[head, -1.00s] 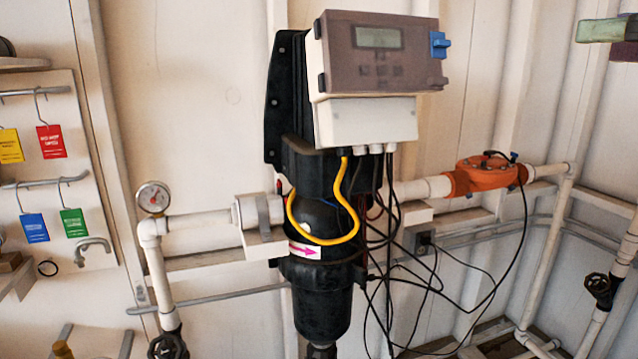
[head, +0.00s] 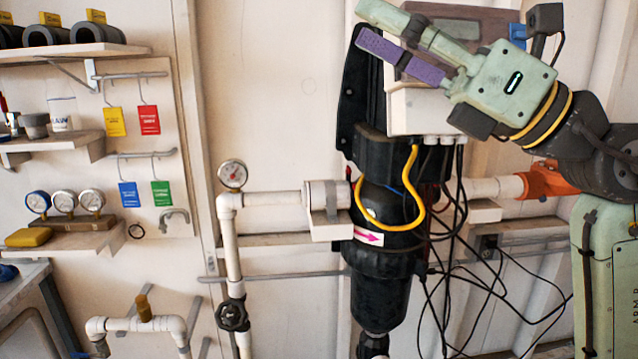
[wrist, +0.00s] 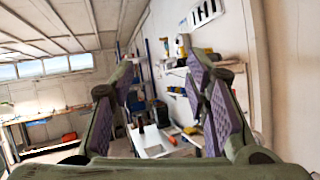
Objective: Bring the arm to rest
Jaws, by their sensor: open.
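My gripper (head: 378,33) is at the upper right of the head view, in front of the control box of the UV reactor. Its green fingers with purple pads point to the upper left. The fingers are apart with nothing between them. In the wrist view the gripper (wrist: 170,100) also shows open and empty, with a bench and wall shelves far beyond it. The black reactor body (head: 382,270) hangs on the wall below the gripper.
White pipes (head: 270,199) run along the wall, with a pressure gauge (head: 232,175). An orange valve (head: 545,180) is partly behind my arm. Black cables (head: 440,290) hang below the box. Shelves (head: 75,145) and a tag board (head: 140,195) are at the left.

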